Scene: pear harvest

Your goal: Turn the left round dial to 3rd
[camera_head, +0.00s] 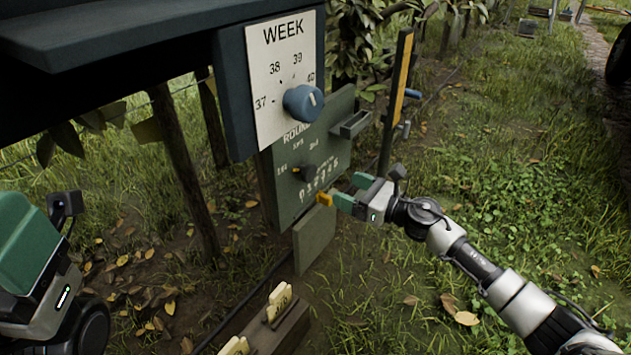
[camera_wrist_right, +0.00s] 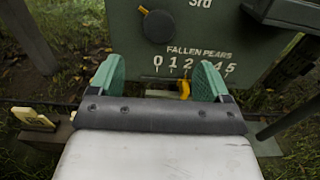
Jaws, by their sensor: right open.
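The round dial (camera_head: 309,172) is a dark knob on a green panel (camera_head: 293,203) under the word ROUND. It also shows in the right wrist view (camera_wrist_right: 158,27), where its yellow mark points up and left, away from the "3rd" label at the upper right. My right gripper (camera_head: 345,194) is open and empty, in front of the panel's lower right. In the right wrist view its green fingers (camera_wrist_right: 156,78) stand apart below the dial, over the FALLEN PEARS scale, not around the dial. My left gripper (camera_head: 30,245) is partly cut off at the left edge; its jaws are unclear.
A white WEEK panel (camera_head: 276,103) with a blue dial (camera_head: 303,103) stands above the green panel. A yellow slider (camera_head: 324,198) is by the number scale. A small tray (camera_head: 353,125) juts out on the right. Yellow tags (camera_head: 279,299) stand on wood below.

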